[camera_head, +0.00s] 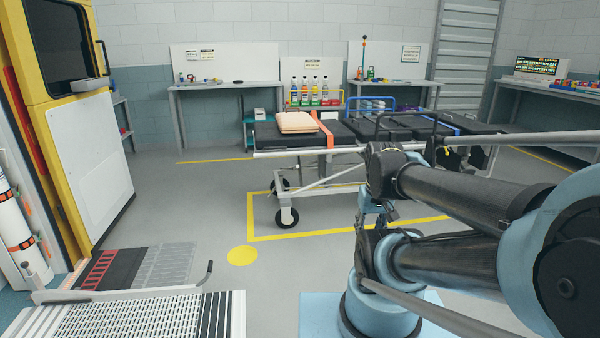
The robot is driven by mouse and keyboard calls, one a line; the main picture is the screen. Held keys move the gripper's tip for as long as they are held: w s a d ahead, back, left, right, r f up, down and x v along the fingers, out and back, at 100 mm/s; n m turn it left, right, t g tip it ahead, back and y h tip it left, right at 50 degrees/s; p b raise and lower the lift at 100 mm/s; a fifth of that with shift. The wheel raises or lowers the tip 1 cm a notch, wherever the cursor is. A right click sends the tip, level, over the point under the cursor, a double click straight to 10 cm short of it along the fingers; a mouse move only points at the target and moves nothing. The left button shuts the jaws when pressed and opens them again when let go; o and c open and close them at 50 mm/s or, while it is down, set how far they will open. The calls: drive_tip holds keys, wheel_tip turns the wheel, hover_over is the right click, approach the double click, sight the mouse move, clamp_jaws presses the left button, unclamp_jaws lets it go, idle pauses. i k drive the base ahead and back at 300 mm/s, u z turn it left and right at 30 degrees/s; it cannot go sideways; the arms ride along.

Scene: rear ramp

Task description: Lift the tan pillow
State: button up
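The tan pillow (296,122) lies flat on the left end of a black-padded stretcher (272,139), across the room. An orange strap (325,133) crosses the pad just right of the pillow. My arm fills the lower right of the head view, well apart from the pillow. My gripper cannot be made out in this view.
A white ramp (150,318) and a yellow vehicle door (85,130) are at left. Workbenches (225,85) line the back wall. Grey floor (200,205) is clear between ramp and stretcher.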

sight(289, 122)
drive_tip(key=u, duration=0.2)
drive_tip(key=i, duration=3.05)
drive_tip(key=u, duration=0.15)
